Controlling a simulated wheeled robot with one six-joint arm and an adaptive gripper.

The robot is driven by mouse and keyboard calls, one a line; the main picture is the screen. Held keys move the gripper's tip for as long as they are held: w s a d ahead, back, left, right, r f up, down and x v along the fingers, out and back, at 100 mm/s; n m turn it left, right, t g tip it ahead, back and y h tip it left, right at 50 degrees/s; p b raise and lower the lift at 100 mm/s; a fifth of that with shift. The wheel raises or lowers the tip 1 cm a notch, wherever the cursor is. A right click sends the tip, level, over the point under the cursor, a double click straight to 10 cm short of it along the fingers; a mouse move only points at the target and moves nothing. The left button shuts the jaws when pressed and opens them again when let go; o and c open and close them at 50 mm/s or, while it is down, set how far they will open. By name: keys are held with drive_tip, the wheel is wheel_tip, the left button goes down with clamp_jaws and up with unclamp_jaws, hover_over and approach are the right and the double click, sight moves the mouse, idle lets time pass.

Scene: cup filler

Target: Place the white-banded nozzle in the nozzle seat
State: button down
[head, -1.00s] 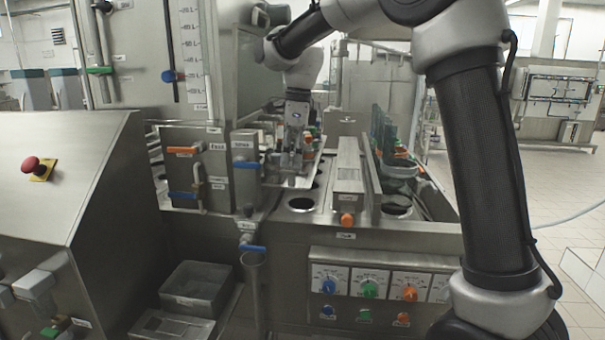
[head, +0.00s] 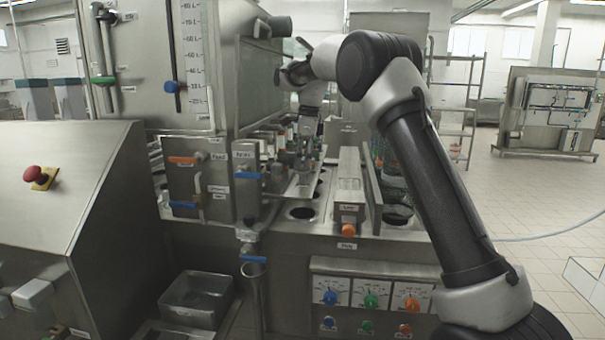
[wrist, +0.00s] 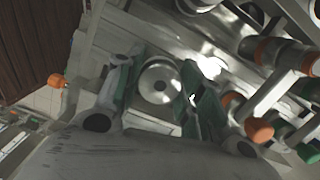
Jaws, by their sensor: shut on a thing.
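In the head view my gripper (head: 306,137) is small, over the back of the steel counter, among bottles and fittings; the nozzle cannot be made out there. I cannot pick out the nozzle seat in either view.
A row of fittings with orange caps (wrist: 260,130) stands close at the right in the wrist view. In the head view a long narrow steel box (head: 347,185) and round counter openings (head: 302,212) lie in front of my gripper. A tall steel tank (head: 245,80) stands at left.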

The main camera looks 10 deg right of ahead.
sight(302, 173)
wheel_tip(302, 173, down, 4)
drive_tip(key=shift+f, duration=0.1)
drive_tip(key=c, duration=0.9)
unclamp_jaws()
drive_tip(key=shift+f, duration=0.1)
drive_tip(key=r, duration=0.5)
drive_tip(key=d+r, duration=0.1)
drive_tip(key=r, duration=0.1)
drive_tip(key=shift+s+r, duration=0.15)
drive_tip(key=shift+r, duration=0.25)
